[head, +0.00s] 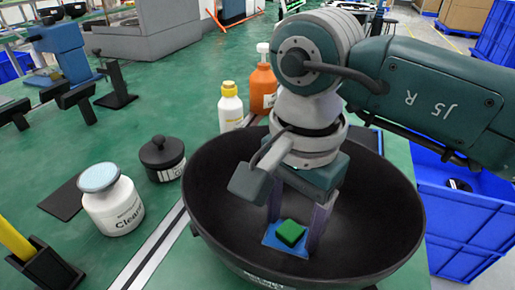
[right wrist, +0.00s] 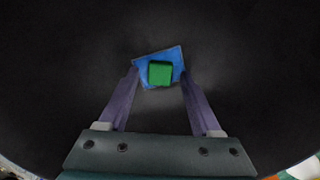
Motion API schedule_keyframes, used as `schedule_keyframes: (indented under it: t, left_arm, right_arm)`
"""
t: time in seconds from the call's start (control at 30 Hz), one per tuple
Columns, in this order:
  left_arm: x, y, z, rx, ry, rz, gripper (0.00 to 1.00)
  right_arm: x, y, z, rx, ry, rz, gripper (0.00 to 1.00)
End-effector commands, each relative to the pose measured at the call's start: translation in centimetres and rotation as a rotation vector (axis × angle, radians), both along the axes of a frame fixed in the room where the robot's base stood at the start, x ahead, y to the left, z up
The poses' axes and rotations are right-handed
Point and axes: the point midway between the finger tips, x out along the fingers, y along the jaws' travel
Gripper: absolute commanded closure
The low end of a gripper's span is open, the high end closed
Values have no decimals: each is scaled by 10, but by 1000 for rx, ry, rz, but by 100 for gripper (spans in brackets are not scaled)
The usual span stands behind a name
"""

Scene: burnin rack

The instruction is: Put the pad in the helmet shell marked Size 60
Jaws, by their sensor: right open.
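A large black bowl-shaped helmet shell (head: 375,225) stands open side up on the green bench. A label shows at its lower front edge, too small to read. Inside, a green block-like pad (head: 290,232) lies on a blue square (head: 270,240) at the bottom. The right wrist view also shows the green pad (right wrist: 160,73) on the blue square (right wrist: 172,54). My right gripper (head: 294,240) reaches down into the shell, open, with its two purple fingers on either side of the pad and blue square. Gaps show between fingers and pad. My left gripper is not in view.
Left of the shell stand a white jar (head: 113,205), a black lidded pot (head: 163,157), a yellow-capped bottle (head: 231,108) and an orange bottle (head: 262,88). A blue crate (head: 465,215) is at the right. Some green bench is clear at left.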

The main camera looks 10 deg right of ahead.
Motion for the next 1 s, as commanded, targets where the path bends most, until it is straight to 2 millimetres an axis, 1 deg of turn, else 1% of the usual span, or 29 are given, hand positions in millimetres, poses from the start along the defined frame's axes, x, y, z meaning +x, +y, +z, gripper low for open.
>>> schedule_keyframes:
  t: [0.13,0.23,0.37,0.6,0.7,0.83,1.0]
  left_arm:
    - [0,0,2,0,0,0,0]
    - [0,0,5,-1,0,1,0]
    - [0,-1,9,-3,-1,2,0]
    - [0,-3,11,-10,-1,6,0]
    - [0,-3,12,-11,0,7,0]
    - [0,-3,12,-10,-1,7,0]
    - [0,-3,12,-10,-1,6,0]
  right_arm:
    - [0,0,2,1,1,0,35]
    - [1,0,9,2,-3,1,35]
    - [1,0,33,-1,-6,3,35]
    - [1,0,87,0,-6,2,35]
    - [1,0,105,-1,-4,2,35]
    - [1,0,118,-1,-3,0,35]
    - [0,0,123,0,0,0,35]
